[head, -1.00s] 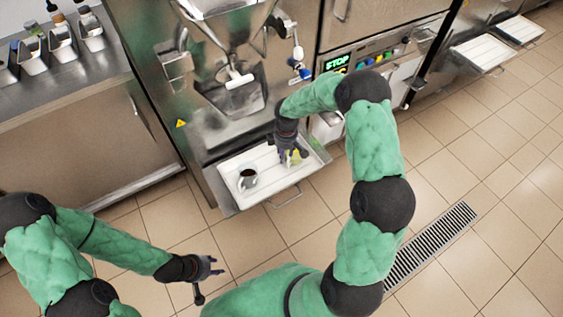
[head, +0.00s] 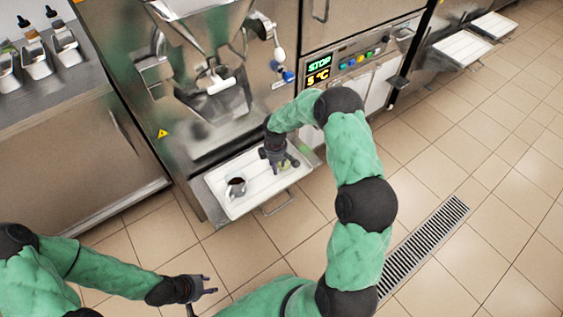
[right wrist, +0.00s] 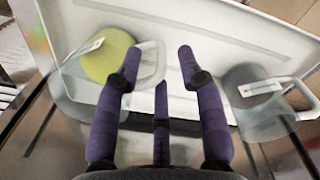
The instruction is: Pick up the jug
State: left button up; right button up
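A jug with yellow-green contents (right wrist: 108,62) stands on the white tray (right wrist: 225,35) in the right wrist view. Its pale handle shows between the spread fingers of my right gripper (right wrist: 159,68), which is open; I cannot tell if the fingers touch it. In the head view this jug is mostly hidden by my right gripper (head: 281,166). My left gripper (head: 211,285) is open and empty, over the floor.
The tray juts out below a steel batch freezer (head: 215,95) with a hopper and white handle. A counter with metal pans (head: 37,62) stands at left. A floor drain (head: 425,250) lies at right; the surrounding tiles are clear.

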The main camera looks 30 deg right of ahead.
notch_tip(320, 180, down, 2)
jog(key=shift+f, duration=0.1)
pick_arm(q)
jog(key=shift+f, duration=0.5)
pick_arm(e)
grip_shut()
pick_arm(q)
jog(key=shift+r, duration=0.1)
pick_arm(e)
jog(key=shift+w+r, duration=0.1)
jog(key=shift+r, duration=0.15)
jog(key=shift+r+p, duration=0.55)
jog(key=shift+r, duration=0.45)
pick_arm(q)
notch_tip(320, 180, up, 7)
jog(key=p, duration=0.5)
jog(key=shift+p, duration=0.4)
pick_arm(e)
jog(key=s+a+r, duration=0.3)
jog(key=s+r, duration=0.7)
jog(key=s, duration=0.3)
jog(key=shift+s+a+r, duration=0.25)
jog(key=shift+a+r, duration=0.05)
jog(key=shift+r, duration=0.05)
